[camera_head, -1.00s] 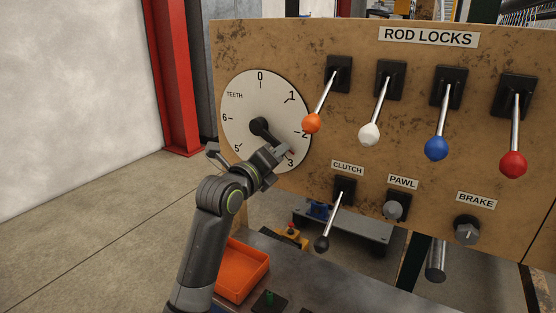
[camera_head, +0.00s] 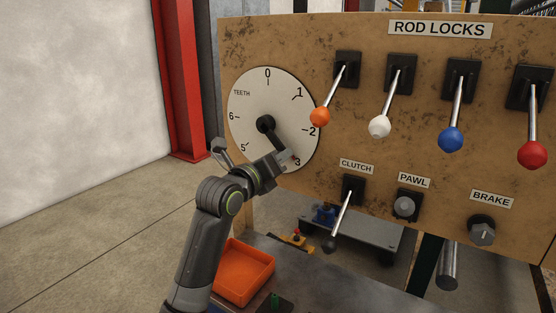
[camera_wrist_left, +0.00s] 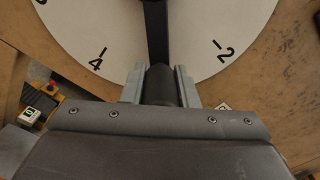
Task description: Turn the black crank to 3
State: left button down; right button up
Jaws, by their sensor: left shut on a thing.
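The black crank (camera_head: 277,137) is mounted at the centre of a white round dial (camera_head: 246,105) marked TEETH, with numbers from 0 to 6. The crank's arm slopes down and right from the hub, towards the 3. My left gripper (camera_head: 286,159) is at the crank's outer end, in front of the dial's lower right edge. In the left wrist view, its two fingers (camera_wrist_left: 160,86) are shut around the dark crank handle (camera_wrist_left: 159,84), between the 4 and the 2. The 3 is hidden there. My right gripper is not in view.
Right of the dial are levers with orange (camera_head: 320,117), white (camera_head: 380,126), blue (camera_head: 451,139) and red (camera_head: 532,154) knobs. The clutch lever (camera_head: 342,209) hangs below, near the pawl (camera_head: 404,206) and brake (camera_head: 482,231) knobs. An orange tray (camera_head: 243,272) is below my arm.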

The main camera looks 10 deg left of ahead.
pick_arm(q)
jog(key=c, duration=1.1)
grip_release()
jog(key=shift+p+v, duration=0.9)
jog(key=shift+v, duration=7.8)
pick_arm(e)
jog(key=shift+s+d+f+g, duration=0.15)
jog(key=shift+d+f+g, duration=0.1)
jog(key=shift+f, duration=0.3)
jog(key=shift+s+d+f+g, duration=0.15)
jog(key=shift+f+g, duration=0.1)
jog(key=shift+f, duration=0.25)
